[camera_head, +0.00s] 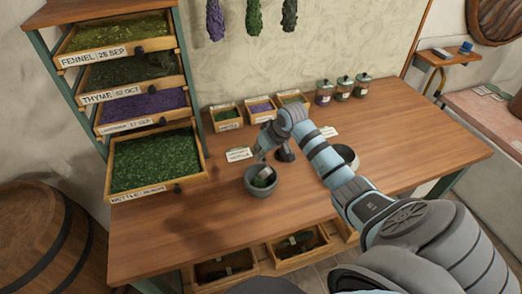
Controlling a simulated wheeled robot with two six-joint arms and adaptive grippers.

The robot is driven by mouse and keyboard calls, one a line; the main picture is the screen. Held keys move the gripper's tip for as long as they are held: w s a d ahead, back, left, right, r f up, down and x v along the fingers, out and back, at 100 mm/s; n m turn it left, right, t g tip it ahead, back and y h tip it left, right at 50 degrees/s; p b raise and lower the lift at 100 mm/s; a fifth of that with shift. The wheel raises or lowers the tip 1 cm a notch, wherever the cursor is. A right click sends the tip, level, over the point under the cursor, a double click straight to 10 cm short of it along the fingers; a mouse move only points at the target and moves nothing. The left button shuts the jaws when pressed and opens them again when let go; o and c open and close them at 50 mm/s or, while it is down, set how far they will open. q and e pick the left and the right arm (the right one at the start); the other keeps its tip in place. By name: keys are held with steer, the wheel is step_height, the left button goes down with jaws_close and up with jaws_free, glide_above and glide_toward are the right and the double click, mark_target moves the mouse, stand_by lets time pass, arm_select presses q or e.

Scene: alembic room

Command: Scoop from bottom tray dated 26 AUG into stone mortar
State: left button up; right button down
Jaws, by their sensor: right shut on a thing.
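The bottom tray (205,168) of the rack is pulled out and full of chopped green herb. Its label reads NETTLE and a date that looks like 26 AUG. A dark grey bowl, which looks like the stone mortar (248,188), stands on the wooden table right of the tray. My right gripper (262,156) is over the mortar, pointing down, and shut on what looks like a scoop (264,177). The scoop's lower end is inside or just over the mortar's mouth, with some green there. Its handle is mostly hidden by the gripper. My left gripper is out of view.
Trays of fennel (118,33), thyme (132,70) and lavender (143,106) sit above the nettle tray. Small boxes (227,118) and lidded jars (325,92) line the table's back. A dark and white round dish (346,153) stands beside my forearm. The table's front left is clear.

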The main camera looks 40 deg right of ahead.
steer(key=shift+r, duration=0.1)
steer(key=shift+r, duration=0.45)
steer(key=shift+s+t, duration=0.1)
steer(key=shift+t, duration=0.7)
steer(key=t+b, duration=0.3)
steer(key=t+y+b, duration=0.1)
steer(key=t+b, duration=0.5)
steer(key=shift+r+t, duration=0.3)
steer(key=shift+r, duration=0.1)
steer(key=shift+r+t+y+b, duration=0.2)
steer(key=shift+t+y+b, duration=0.1)
steer(key=shift+t+b, duration=0.15)
steer(key=shift+r, duration=0.45)
